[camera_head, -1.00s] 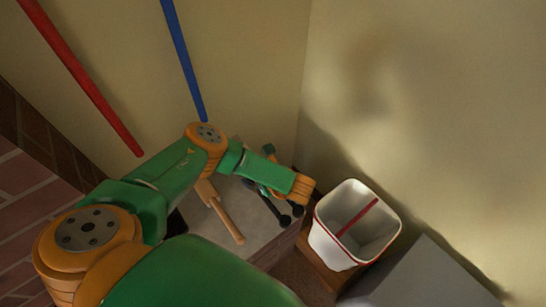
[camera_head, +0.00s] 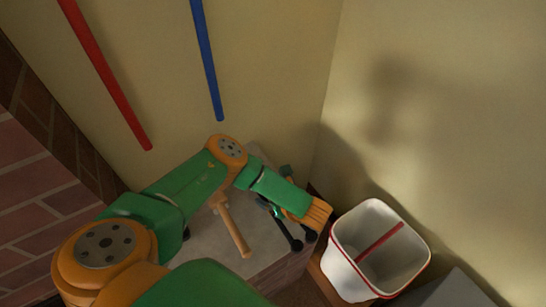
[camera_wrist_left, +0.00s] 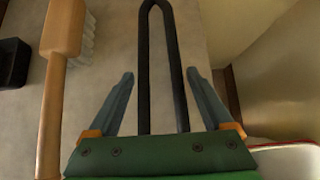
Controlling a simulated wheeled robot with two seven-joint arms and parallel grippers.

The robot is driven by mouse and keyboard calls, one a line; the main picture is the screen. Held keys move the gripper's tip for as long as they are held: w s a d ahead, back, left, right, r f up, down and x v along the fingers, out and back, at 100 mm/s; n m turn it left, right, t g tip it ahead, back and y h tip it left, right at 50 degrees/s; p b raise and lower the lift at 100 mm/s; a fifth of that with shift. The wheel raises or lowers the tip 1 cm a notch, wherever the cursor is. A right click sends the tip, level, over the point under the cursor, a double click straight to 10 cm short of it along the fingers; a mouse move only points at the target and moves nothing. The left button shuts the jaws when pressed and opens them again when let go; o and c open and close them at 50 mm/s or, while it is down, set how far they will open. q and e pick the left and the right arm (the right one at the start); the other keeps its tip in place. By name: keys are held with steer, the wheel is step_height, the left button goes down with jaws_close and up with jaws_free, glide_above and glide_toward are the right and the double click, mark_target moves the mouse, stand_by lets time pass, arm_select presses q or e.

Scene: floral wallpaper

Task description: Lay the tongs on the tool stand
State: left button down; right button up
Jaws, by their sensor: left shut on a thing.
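The black tongs (camera_head: 283,228) lie over the grey tabletop, their two round ends toward the lower right. In the left wrist view the tongs (camera_wrist_left: 143,65) are a long dark loop, the closed bend at the top. My left gripper (camera_head: 276,189) is partly hidden under my green and orange forearm. In the left wrist view its fingers (camera_wrist_left: 160,85) stand on either side of the tongs' two legs, and it is shut on the tongs. Whether they touch the tabletop is unclear. I cannot pick out the tool stand with certainty. My right gripper is not in view.
A wooden-handled brush (camera_head: 234,230) lies left of the tongs on the grey tabletop (camera_head: 205,245). A black block-like object (camera_wrist_left: 12,62) is further left. A white bin with a red rim (camera_head: 348,262) stands right of the table. Walls close off the back and right.

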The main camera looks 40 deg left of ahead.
arm_select(q)
steer(key=shift+f+b, duration=0.4)
steer(key=shift+f, duration=0.15)
jaws_free()
steer(key=p+v, duration=0.1)
steer(key=v, duration=0.6)
steer(key=shift+d+r+p, duration=0.1)
steer(key=shift+p, duration=0.2)
